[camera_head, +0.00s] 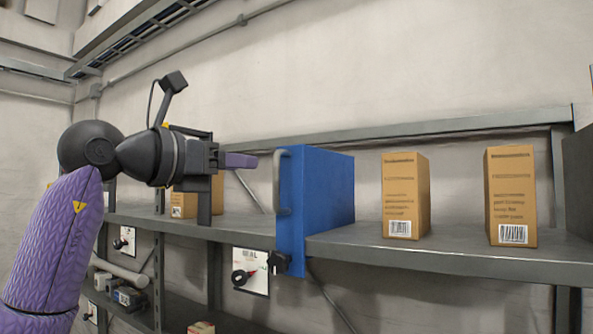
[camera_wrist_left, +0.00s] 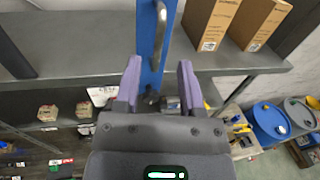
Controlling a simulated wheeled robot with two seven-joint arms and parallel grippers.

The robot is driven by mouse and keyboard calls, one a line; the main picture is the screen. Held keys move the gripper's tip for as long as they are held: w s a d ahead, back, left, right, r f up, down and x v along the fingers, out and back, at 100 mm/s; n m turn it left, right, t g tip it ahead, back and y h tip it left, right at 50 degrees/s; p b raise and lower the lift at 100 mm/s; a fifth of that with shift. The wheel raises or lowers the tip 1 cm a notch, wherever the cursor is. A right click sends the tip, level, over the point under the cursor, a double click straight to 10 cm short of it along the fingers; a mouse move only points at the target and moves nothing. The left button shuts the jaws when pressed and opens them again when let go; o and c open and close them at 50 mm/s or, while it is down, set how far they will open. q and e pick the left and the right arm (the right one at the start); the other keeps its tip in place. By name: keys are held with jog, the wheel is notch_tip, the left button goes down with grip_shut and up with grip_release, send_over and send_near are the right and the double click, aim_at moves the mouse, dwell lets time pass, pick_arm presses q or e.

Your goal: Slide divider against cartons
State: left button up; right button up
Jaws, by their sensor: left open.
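The blue divider (camera_head: 322,190) stands upright on the upper shelf, with a grey handle (camera_head: 279,180) on its front edge. One carton (camera_head: 405,195) stands to its right with a gap between, and a second carton (camera_head: 511,195) stands farther right. My left gripper (camera_head: 240,160) is open and empty, just left of the handle, its fingers pointing towards it. In the left wrist view the handle (camera_wrist_left: 160,35) lies beyond and between the two fingertips (camera_wrist_left: 158,72), apart from both. My right gripper is not in view.
Another carton (camera_head: 184,205) stands on the shelf left of the divider, partly hidden by my gripper. Lower shelves hold small items.

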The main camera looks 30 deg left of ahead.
aim_at(274, 165)
pick_arm(q)
jog(key=p+x, duration=0.3)
jog(key=x, duration=0.4)
jog(key=shift+w+d+r, duration=0.1)
jog(key=shift+w+r, duration=0.05)
jog(key=shift+w, duration=0.1)
jog(key=shift+w+d, duration=0.15)
jog(key=shift+w, duration=0.1)
grip_shut()
dwell(0.7)
